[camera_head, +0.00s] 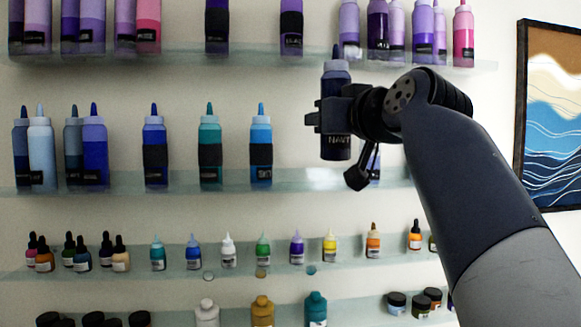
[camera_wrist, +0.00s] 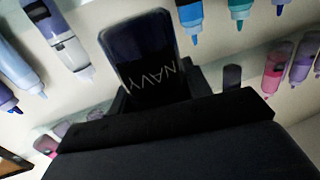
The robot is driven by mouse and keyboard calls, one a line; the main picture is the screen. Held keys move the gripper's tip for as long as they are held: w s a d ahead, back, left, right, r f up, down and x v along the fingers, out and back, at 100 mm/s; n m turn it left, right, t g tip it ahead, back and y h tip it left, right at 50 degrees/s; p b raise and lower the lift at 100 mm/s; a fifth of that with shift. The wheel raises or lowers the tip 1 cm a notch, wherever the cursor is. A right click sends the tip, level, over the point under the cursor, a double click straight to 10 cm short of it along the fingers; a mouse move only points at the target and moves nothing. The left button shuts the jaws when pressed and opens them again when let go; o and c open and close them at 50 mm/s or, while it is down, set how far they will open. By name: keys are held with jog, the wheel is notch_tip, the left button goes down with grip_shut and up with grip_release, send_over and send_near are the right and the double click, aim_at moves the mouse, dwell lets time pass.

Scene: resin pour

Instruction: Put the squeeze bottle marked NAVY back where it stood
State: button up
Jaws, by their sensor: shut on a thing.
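The dark navy squeeze bottle marked NAVY (camera_head: 335,146) is upright in my gripper (camera_head: 333,116), with its pointed nozzle at the top. My gripper is shut around the middle of the bottle and hides part of its body. In the head view the bottle's base shows a little above the edge of the second shelf (camera_head: 318,181). A bare stretch of that shelf shows below it, right of a blue bottle (camera_head: 261,146). In the wrist view the NAVY bottle (camera_wrist: 135,45) fills the upper middle, its lettering inverted.
Several squeeze bottles stand further left on the same shelf. A partly hidden bottle (camera_head: 374,172) stands to the right behind my gripper. The top shelf (camera_head: 255,54) with purple and pink bottles is above. Small dropper bottles line the shelf below (camera_head: 335,256). A framed picture (camera_head: 550,110) hangs at right.

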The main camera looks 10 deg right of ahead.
jog(key=p, duration=0.7)
send_over(301, 155)
jog(key=s, duration=0.5)
jog(key=shift+s+d+r, duration=0.2)
jog(key=shift+d, duration=0.15)
jog(key=shift+w+f, duration=0.2)
jog(key=shift+w, duration=0.6)
notch_tip(301, 155, down, 2)
jog(key=shift+b, duration=0.4)
jog(key=shift+s+f, duration=0.35)
jog(key=shift+f, duration=0.25)
notch_tip(301, 155, down, 3)
jog(key=shift+w+f+b, duration=0.15)
jog(key=shift+b, duration=0.15)
jog(key=shift+w+f, duration=0.2)
jog(key=shift+f, duration=0.35)
jog(key=o, duration=0.7)
jog(key=shift+r, duration=0.1)
